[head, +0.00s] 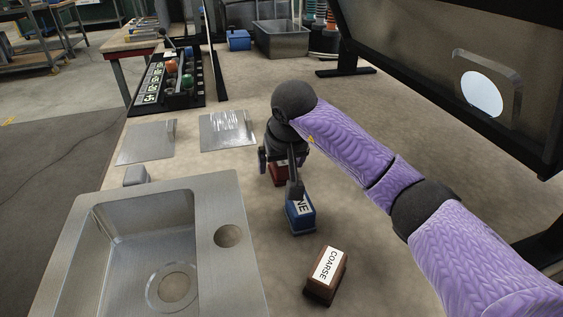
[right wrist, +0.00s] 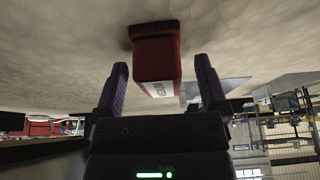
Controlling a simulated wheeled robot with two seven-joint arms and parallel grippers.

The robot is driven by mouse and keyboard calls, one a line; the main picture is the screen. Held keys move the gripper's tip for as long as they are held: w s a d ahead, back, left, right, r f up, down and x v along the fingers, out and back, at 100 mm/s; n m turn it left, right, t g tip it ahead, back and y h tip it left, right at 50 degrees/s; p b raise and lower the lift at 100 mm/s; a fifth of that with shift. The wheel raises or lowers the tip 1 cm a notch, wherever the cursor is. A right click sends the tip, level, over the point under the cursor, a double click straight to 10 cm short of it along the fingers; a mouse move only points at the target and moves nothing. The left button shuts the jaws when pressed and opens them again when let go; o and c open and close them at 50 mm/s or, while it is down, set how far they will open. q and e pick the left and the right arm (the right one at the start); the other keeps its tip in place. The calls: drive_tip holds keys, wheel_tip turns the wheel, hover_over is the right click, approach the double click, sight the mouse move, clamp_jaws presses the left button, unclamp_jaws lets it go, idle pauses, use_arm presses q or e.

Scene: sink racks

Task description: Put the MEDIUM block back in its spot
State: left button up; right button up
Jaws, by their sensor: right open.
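A red block (head: 278,176) stands on the worktop, mostly hidden behind my right gripper (head: 279,170) in the head view. In the right wrist view the red block (right wrist: 156,52) shows between the two open fingers of my right gripper (right wrist: 161,75), with a gap on each side. It has a white label whose word I cannot read for sure. A blue block (head: 301,220) stands just in front, its label partly covered and ending in "NE". A brown block (head: 326,274) labelled COARSE stands nearer. My left gripper is not in view.
A steel sink (head: 150,250) is at the lower left, with two thin metal plates (head: 147,141) (head: 227,131) behind it. A black rack (head: 170,80) with numbered labels stands further back. A large framed panel (head: 450,60) rises at the right.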

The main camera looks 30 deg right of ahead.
use_arm(q)
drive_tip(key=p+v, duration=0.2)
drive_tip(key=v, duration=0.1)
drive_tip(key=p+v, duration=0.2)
drive_tip(key=p, duration=0.1)
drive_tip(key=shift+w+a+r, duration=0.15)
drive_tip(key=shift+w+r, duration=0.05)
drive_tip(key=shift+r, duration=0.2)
use_arm(e)
drive_tip(key=v, duration=1.1)
drive_tip(key=shift+s+r, duration=0.2)
drive_tip(key=shift+r, duration=0.1)
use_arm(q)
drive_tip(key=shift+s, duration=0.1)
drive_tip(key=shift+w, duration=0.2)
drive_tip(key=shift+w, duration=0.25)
